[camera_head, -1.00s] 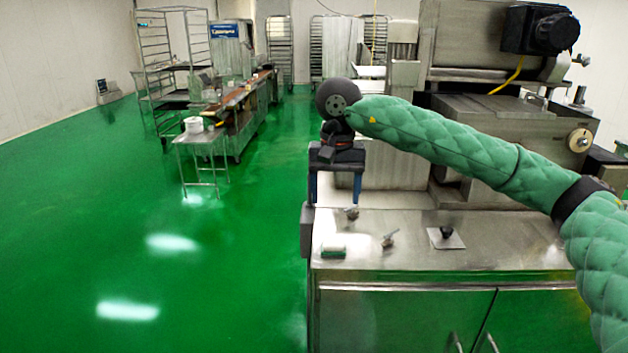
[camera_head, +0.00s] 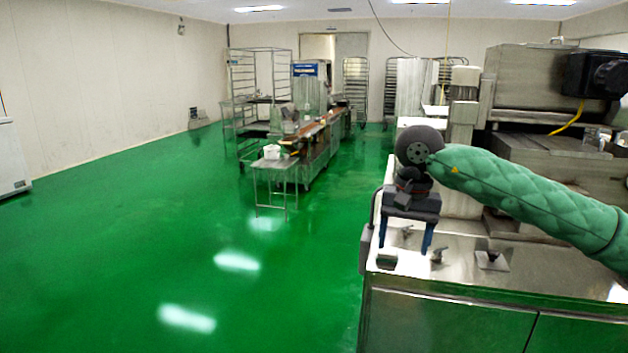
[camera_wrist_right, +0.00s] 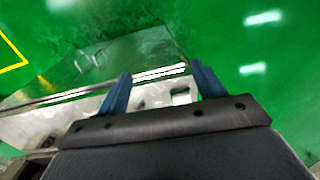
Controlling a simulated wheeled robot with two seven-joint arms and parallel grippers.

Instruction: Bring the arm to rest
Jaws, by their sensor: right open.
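My right arm, in a green quilted sleeve, comes in from the right in the head view. My right gripper (camera_head: 405,238) points down above the left part of the steel machine's top. Its two blue fingers are apart with nothing held between them. In the right wrist view the fingers of the gripper (camera_wrist_right: 158,82) are also spread, with the steel top and green floor beyond. My left gripper is in neither view.
The steel machine (camera_head: 440,310) fills the right side, with small fittings such as a black knob (camera_head: 492,256) on its top. A small steel table (camera_head: 272,165) and a conveyor (camera_head: 318,138) stand farther back. The green floor (camera_head: 130,250) at left is clear.

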